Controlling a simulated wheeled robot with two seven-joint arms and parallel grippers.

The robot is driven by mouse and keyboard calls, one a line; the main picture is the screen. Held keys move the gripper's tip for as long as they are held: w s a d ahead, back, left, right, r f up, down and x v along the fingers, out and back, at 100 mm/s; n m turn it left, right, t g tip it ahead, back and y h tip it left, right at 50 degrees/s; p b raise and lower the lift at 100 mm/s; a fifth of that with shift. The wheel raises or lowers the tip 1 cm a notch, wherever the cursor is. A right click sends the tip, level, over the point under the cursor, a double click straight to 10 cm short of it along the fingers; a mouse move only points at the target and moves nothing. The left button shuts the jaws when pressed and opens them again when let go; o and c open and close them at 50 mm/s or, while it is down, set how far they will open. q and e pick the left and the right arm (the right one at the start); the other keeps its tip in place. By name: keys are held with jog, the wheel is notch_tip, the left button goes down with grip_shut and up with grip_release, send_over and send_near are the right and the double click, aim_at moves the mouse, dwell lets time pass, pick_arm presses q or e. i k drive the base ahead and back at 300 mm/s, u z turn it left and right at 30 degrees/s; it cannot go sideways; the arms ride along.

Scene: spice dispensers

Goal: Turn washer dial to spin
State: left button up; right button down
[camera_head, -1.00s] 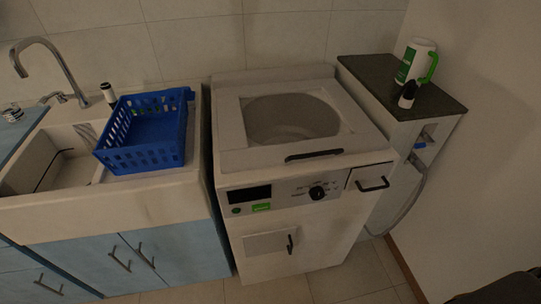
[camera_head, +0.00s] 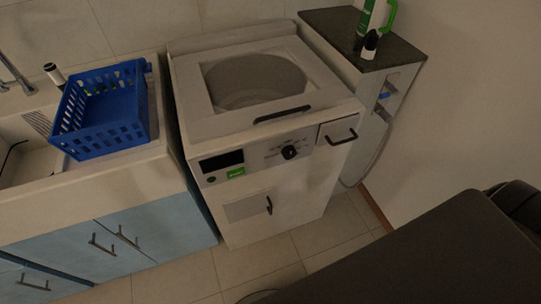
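The white washer (camera_head: 262,175) stands in the middle of the view, with a round tub under its square top window. Its dial (camera_head: 289,152) is a small black knob on the front panel, right of the dark display (camera_head: 222,161). The markings around the dial are too small to read. A dark arm part of mine fills the lower right, well in front of the washer and apart from the dial. Neither gripper's fingers show.
A blue basket (camera_head: 104,112) sits on the sink counter at left. A dark-topped side cabinet (camera_head: 393,52) at right bears a white-and-green jug (camera_head: 372,18) and a small dark-and-white bottle (camera_head: 370,44). Tiled floor (camera_head: 250,265) is open before the washer.

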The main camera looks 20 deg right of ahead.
aim_at(289, 151)
jog(key=z, duration=1.9)
jog(key=k, duration=1.1)
jog(key=u, duration=1.85)
